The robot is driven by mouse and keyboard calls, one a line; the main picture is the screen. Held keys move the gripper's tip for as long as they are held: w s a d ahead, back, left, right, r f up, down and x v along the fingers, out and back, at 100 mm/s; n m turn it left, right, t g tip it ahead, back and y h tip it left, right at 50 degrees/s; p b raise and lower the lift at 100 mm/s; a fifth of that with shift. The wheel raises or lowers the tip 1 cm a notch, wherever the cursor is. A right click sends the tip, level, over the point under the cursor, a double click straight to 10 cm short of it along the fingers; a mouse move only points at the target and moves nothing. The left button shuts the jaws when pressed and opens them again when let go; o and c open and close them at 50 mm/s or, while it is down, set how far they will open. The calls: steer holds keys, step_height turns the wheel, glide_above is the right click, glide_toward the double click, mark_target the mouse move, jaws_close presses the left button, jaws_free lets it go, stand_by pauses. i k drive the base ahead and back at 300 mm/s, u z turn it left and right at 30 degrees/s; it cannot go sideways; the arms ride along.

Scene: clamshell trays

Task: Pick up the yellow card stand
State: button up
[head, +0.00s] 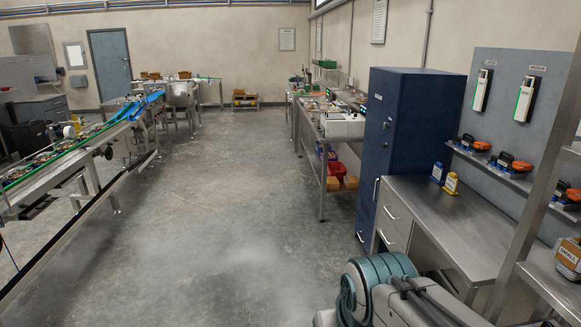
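The yellow card stand (451,185) stands upright near the left back part of the steel desk (470,222), at the right of the head view. A blue card stand (437,172) is just behind it and to its left, close to the dark blue cabinet. My own arm shows at the bottom right, in front of the desk's near side. My gripper does not show in this view, so its opening and anything in it cannot be seen.
A tall dark blue cabinet (407,130) borders the desk on the left. A panel with shelves (510,178) holding orange-and-black devices rises behind the desk. A steel upright (535,170) stands at right. A conveyor (75,160) runs along the left. The middle floor is clear.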

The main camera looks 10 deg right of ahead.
mark_target(452, 180)
steer(key=z, duration=0.15)
steer(key=i, duration=1.6)
steer(key=z, duration=0.55)
steer(key=i, duration=1.6)
steer(key=z, duration=0.55)
steer(key=i, duration=0.85)
steer(key=z, duration=0.15)
